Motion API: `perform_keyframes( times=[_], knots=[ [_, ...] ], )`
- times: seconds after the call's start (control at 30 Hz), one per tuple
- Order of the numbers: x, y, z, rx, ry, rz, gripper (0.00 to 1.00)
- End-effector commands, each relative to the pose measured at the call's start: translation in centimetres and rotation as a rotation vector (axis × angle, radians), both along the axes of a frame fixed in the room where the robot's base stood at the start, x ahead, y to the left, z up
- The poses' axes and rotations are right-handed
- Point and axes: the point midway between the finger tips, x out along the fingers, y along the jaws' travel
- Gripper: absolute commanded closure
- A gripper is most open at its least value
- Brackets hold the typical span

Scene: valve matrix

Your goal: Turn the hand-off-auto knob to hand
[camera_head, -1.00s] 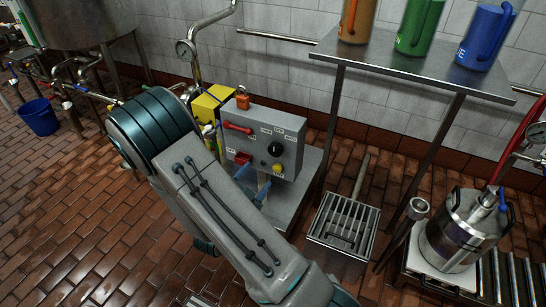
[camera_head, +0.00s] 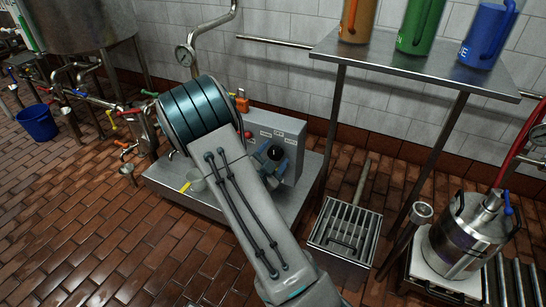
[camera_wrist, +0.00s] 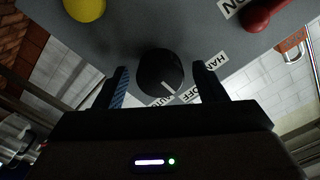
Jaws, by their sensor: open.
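The black hand-off-auto knob (camera_wrist: 160,73) is on the grey panel, and its white pointer mark is turned toward the OFF label (camera_wrist: 190,95). The HAND label (camera_wrist: 216,90) is to the right of OFF, and the AUTO label, partly hidden, is to the left. My gripper (camera_wrist: 163,70) is open, with one finger on each side of the knob and a visible gap to each. In the head view my gripper (camera_head: 269,157) is at the front of the control box (camera_head: 291,158), and the knob (camera_head: 276,152) shows just beyond it.
A yellow button (camera_wrist: 86,8) and a red handle (camera_wrist: 265,14) by an ON label are on the same panel.

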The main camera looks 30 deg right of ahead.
Motion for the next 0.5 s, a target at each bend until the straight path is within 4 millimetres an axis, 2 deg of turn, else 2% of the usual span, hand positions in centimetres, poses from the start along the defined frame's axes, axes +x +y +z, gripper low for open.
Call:
perform_keyframes(
  times=[0.03,0.07,0.2,0.5],
  knots=[
    [-0.01,0.02,0.00,0.000,0.000,0.000,0.36],
    [-0.01,0.02,0.00,0.000,0.000,0.000,0.41],
    [-0.03,0.03,-0.01,0.000,0.000,0.000,0.80],
    [-0.06,0.05,-0.03,-0.011,0.017,0.000,0.80]
  ],
)
